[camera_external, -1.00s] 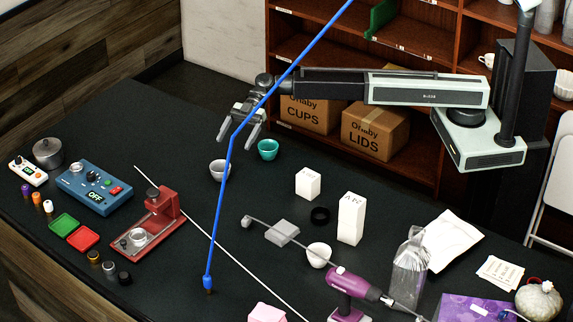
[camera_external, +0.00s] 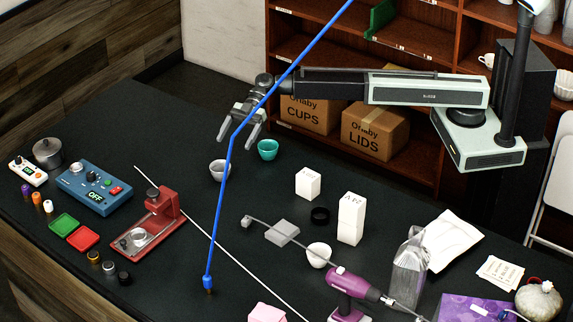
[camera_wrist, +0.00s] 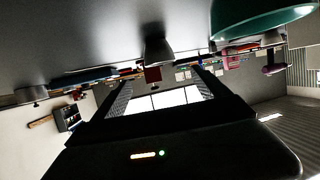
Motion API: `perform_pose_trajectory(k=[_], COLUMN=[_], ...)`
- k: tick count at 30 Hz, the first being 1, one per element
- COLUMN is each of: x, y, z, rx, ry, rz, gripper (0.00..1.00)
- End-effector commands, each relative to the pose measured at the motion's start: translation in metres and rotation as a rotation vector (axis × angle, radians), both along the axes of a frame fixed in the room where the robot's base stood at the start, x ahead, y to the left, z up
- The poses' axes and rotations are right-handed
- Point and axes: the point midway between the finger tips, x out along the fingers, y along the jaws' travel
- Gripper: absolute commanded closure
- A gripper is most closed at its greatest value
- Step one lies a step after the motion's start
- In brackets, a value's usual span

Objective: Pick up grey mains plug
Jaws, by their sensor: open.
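A light grey block (camera_external: 283,232) lies on the dark counter, with a thin grey cord or rod running through it. A small grey knob-like end (camera_external: 246,221) is at the left end of this cord. I cannot tell for sure which of these is the grey mains plug. My gripper (camera_external: 238,138) is open and empty, high above the counter's back edge, well behind and up-left of the grey pieces. In the wrist view my gripper's two fingers (camera_wrist: 160,80) are spread with nothing between them. The grey plug cannot be made out there.
A blue cable (camera_external: 218,215) hangs down across the arm to the counter.

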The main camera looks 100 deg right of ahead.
Motion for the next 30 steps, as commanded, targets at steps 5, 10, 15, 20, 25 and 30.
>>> perform_pose_trajectory(k=[5,10,15,20,25,30], x=[0.0,0.0,0.0,0.0,0.005,0.052], y=[0.0,0.0,0.0,0.0,0.0,0.003], z=[0.0,0.0,0.0,0.0,0.0,-0.002], rx=[0.0,0.0,0.0,0.0,-0.018,-0.226], ry=[0.0,0.0,0.0,0.0,-0.008,-0.104], rz=[0.0,0.0,0.0,0.0,-0.014,-0.138], gripper=[0.15,0.15,0.57,0.57,0.57,0.57])
